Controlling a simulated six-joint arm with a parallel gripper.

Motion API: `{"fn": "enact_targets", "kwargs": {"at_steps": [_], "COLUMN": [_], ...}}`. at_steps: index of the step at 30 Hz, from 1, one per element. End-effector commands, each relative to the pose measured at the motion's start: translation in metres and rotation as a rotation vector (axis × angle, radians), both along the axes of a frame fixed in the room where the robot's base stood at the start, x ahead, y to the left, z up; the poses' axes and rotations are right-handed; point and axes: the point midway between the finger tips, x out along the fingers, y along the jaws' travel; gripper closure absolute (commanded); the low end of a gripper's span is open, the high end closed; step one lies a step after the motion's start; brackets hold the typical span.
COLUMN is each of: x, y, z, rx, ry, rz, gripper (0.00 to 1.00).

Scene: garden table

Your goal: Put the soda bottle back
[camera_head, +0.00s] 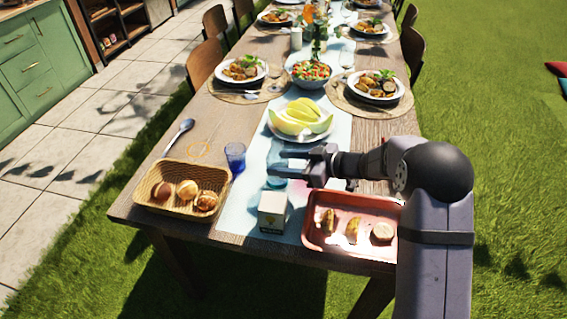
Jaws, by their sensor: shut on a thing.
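My gripper (282,163) reaches in from the right, over the pale blue runner in the middle of the table. Its jaws are shut on a pale, see-through bluish thing, which seems to be the soda bottle (276,181). The bottle's outline is hard to make out against the runner, and the fingers hide part of it. I cannot tell whether its base touches the table. A thin orange ring (200,149) is on the bare wood to the left, beyond the bread basket.
A blue glass (235,156) and a spoon (179,137) flank the ring. Nearby are a bread basket (160,207), a white carton (272,211), a red tray (312,238) with food, and a melon plate (301,119). Set plates (241,70) and chairs stand farther back.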

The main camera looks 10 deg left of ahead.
Motion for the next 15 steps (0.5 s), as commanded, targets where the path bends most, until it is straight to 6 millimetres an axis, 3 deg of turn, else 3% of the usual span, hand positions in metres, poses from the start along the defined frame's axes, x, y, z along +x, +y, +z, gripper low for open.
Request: {"fn": "enact_targets", "kwargs": {"at_steps": [15], "x": [0.0007], "y": [0.0003], "z": [-0.0079], "rx": [0.003], "ry": [-0.004], "rz": [-0.001], "gripper": [0.87]}}
